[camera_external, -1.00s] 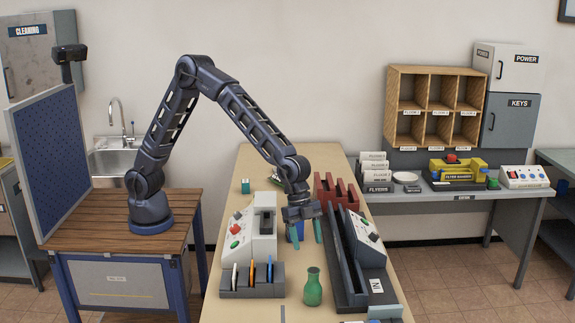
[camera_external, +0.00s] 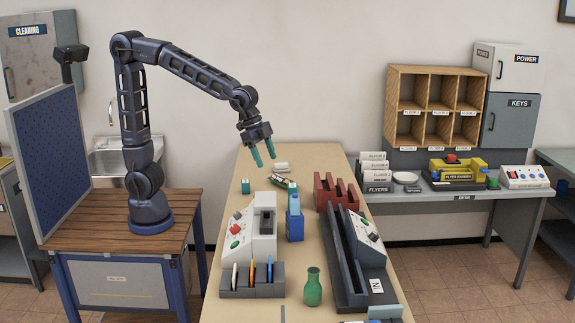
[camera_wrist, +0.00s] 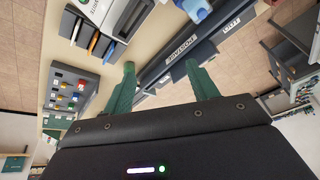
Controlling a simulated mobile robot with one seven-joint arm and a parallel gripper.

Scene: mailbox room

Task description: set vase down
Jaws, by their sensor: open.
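The green vase (camera_external: 313,288) stands upright on the long table (camera_external: 330,262) near its front, in the external view. It stands between the pen holder and the long dark tray. My gripper (camera_external: 267,162) is open and empty, raised above the far left part of the table, well behind and above the vase. In the wrist view, my two green fingers (camera_wrist: 160,64) are spread apart with nothing between them. I cannot make out the vase in the wrist view.
A grey machine (camera_external: 252,230) with buttons and a pen holder (camera_external: 252,283) stand left of the vase. A dark slotted tray (camera_external: 347,280) stands to its right. A blue item (camera_external: 295,222) stands behind it, and a red rack (camera_external: 335,190) is farther back.

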